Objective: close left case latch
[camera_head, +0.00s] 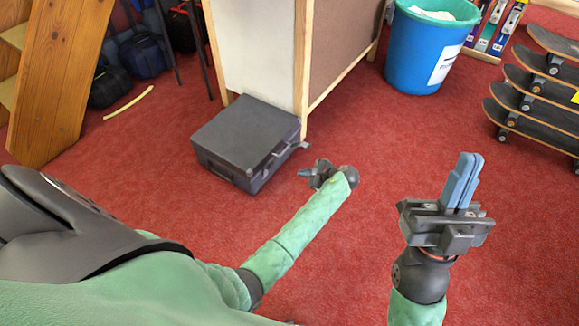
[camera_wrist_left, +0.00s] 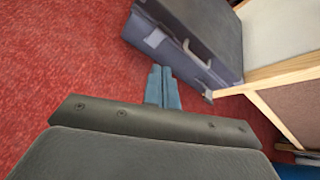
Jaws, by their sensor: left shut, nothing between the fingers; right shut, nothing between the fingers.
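A dark grey case (camera_head: 240,135) lies flat and closed-looking on the red carpet, against a wooden-framed panel. In the left wrist view the case (camera_wrist_left: 205,25) shows its front side with a handle (camera_wrist_left: 197,56) and a pale patch, perhaps a latch (camera_wrist_left: 155,38), left of it. Whether any latch is open or shut cannot be told. My left gripper (camera_head: 304,172) is shut and empty, just off the case's right side and apart from it. Its blue fingertips (camera_wrist_left: 161,70) point toward the case. My right gripper (camera_head: 469,158) is shut and empty, raised at the right.
The panelled stand (camera_head: 265,50) rises directly behind the case. A blue bin (camera_head: 425,50) stands at the back right, and a rack of skateboards (camera_head: 535,110) at the far right. Bags (camera_head: 140,55) and a yellow strip (camera_head: 128,103) lie at the left. Carpet in front is clear.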

